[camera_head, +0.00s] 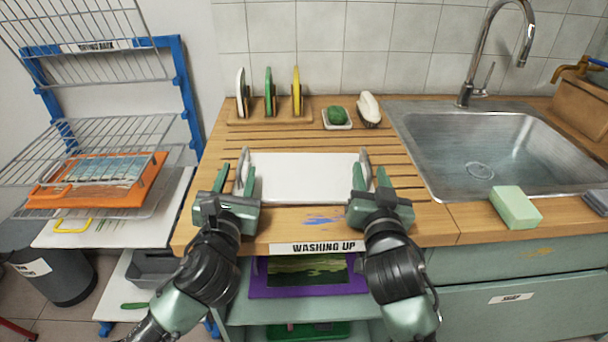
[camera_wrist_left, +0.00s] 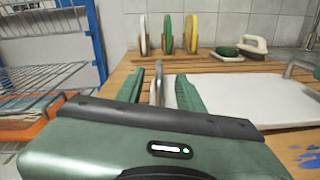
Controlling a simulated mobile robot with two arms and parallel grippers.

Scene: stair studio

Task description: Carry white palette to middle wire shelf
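The white palette (camera_head: 305,178) is a flat white tray with a metal handle at each end. It lies on the slatted wooden worktop; its left part also shows in the left wrist view (camera_wrist_left: 255,100). My left gripper (camera_head: 233,182) is open, with its fingers on either side of the left handle (camera_wrist_left: 157,88) and gaps visible. My right gripper (camera_head: 371,177) is open, its fingers on either side of the right handle (camera_head: 365,160). The middle wire shelf (camera_head: 95,140) is on the blue-framed rack at the left and its upper surface looks empty.
An orange tray with a picture (camera_head: 50,193) sits just below the middle shelf. Coloured discs (camera_head: 269,92) stand in a holder behind the palette, beside a green scrubber (camera_head: 337,115) and brush (camera_head: 369,108). A sink (camera_head: 470,155) and green block (camera_head: 515,207) are at right.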

